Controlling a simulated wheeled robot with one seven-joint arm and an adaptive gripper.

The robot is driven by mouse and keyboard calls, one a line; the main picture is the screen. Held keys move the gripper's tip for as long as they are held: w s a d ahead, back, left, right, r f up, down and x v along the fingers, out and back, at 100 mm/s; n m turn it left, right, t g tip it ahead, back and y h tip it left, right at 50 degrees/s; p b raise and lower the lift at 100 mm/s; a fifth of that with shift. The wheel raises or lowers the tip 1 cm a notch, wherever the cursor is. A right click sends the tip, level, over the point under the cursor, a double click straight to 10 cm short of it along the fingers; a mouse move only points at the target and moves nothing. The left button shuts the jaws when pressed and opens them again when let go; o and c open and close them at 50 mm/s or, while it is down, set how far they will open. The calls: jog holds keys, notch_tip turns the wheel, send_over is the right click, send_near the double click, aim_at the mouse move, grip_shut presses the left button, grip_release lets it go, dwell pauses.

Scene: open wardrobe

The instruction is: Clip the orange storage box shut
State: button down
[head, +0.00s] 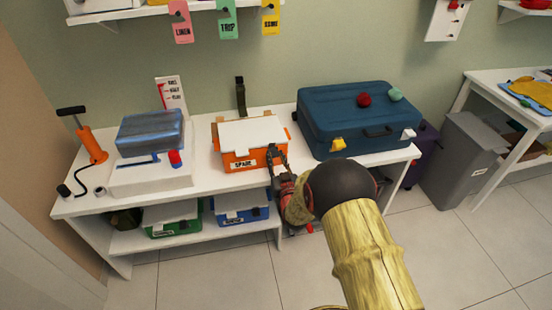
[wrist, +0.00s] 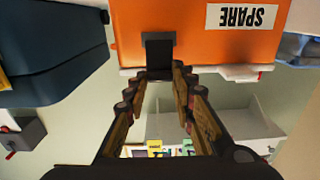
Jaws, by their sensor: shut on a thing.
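The orange storage box (head: 243,162) with a "SPARE" label stands on the white table, its white lid (head: 252,131) lying on top. In the wrist view the box (wrist: 190,35) appears upside down, with the white lid edge (wrist: 244,72) below the orange wall. A black clip (wrist: 158,52) sits on the front wall beside the label. My gripper (head: 275,157) is at the box's front right, and its fingertips (wrist: 160,72) are shut on this clip at the lid edge. The fingers partly hide the clip, so whether it is latched cannot be told.
A blue suitcase (head: 345,112) stands close on the right, with small items on its lid. A white case (head: 150,175) with a blue-grey bundle is on the left. Green (head: 172,220) and blue (head: 242,208) boxes sit on the shelf below. Little table shows between box and suitcase.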

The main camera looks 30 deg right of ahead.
jog(key=r+g+p, duration=0.1)
jog(key=p, duration=0.2)
jog(key=shift+w+r+y, duration=0.15)
jog(key=shift+w+y, duration=0.05)
jog(key=shift+y, duration=0.1)
jog(key=p, duration=0.1)
jog(key=g+p, duration=0.1)
jog(key=shift+w+d+r+g+p, duration=0.15)
jog(key=shift+w+r+g+p, duration=0.15)
jog(key=shift+w+p, duration=0.1)
jog(key=shift+f+g+y+p, duration=0.15)
jog(key=shift+g+y+p, duration=0.15)
jog(key=shift+f, duration=0.1)
jog(key=c, duration=1.5)
grip_release()
jog(key=v, duration=1.2)
